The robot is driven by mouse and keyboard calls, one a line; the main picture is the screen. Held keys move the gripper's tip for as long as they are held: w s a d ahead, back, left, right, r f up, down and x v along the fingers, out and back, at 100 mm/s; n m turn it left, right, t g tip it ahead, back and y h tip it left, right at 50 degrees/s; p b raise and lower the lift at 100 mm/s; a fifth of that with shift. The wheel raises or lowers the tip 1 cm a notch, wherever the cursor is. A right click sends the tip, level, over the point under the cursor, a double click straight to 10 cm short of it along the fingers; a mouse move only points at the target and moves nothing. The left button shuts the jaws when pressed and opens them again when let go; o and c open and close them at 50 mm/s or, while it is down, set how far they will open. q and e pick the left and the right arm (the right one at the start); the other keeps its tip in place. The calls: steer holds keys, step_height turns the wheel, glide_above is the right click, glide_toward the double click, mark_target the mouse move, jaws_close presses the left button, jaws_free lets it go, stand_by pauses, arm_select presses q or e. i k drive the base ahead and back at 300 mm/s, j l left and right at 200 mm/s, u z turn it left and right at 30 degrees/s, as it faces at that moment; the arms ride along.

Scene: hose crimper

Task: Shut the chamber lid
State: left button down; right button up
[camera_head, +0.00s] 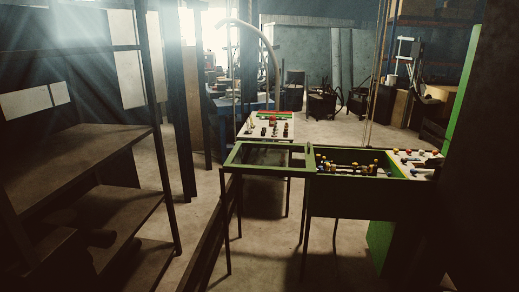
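A dark open-topped box with a green rim, which looks like the chamber (345,197), stands on thin legs right of centre. Its top is uncovered, and several small yellow, blue and white parts (345,168) show inside. A flat green-framed panel, which looks like the lid (265,157), lies level to the left of the box, edge against its left rim. Thin dark legs show below the panel; I cannot tell whether they bear it. Neither of my grippers is in view.
A white board with knobs or fittings (270,126) stands behind the panel. Another light surface with coloured parts (415,158) adjoins the box on the right. A dark shelf rack (85,160) fills the left. A green upright panel (460,95) stands at right. Concrete floor (200,200) is open between rack and panel.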

mark_target(310, 162)
steer(key=i+l, duration=0.1)
steer(key=i, duration=1.55)
steer(key=i+j+u, duration=0.15)
steer(key=i+u, duration=0.3)
steer(key=i, duration=0.3)
steer(key=i+l+u, duration=0.15)
steer(key=i+u, duration=0.3)
steer(key=i, duration=0.25)
